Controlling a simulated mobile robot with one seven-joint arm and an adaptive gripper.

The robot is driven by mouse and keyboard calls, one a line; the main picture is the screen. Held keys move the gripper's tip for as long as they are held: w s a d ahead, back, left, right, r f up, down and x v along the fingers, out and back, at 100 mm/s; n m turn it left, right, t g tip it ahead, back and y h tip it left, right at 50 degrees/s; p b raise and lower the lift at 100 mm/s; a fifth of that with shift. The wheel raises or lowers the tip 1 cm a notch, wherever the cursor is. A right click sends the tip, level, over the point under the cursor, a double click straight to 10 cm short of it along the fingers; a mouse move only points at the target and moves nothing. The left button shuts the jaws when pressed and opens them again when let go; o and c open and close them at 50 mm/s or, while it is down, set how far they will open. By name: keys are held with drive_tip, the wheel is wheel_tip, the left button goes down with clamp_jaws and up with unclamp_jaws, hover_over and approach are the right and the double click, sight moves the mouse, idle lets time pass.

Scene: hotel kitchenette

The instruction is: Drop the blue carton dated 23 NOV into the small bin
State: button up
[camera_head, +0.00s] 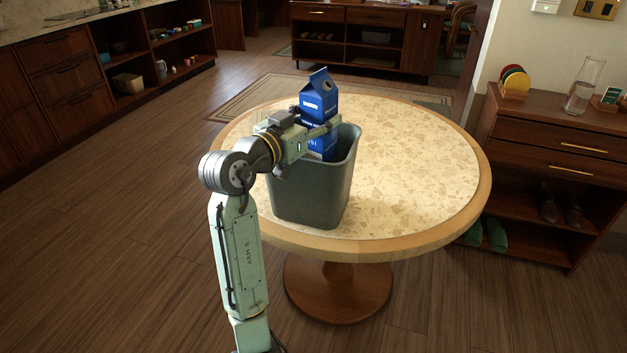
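A blue carton (319,103) with a gabled top stands upright in the head view, its lower part inside or behind the rim of the small grey-green bin (312,199). The date on the carton is too small to read. The bin stands on the round table, near its left front edge. My gripper (325,131) is at the carton's middle, above the bin's opening. One finger shows across the carton's near side; the other is hidden. The gripper appears closed around the carton. The carton's bottom and the bin's inside are mostly hidden.
The round speckled table (420,165) is bare to the right of the bin. A wooden cabinet (550,140) at right holds coloured coasters (514,82) and a glass carafe (584,86). Low shelves line the back and left. Open wood floor lies at left.

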drive_tip(key=o, duration=0.3)
drive_tip(key=shift+o, duration=0.2)
drive_tip(key=v, duration=1.2)
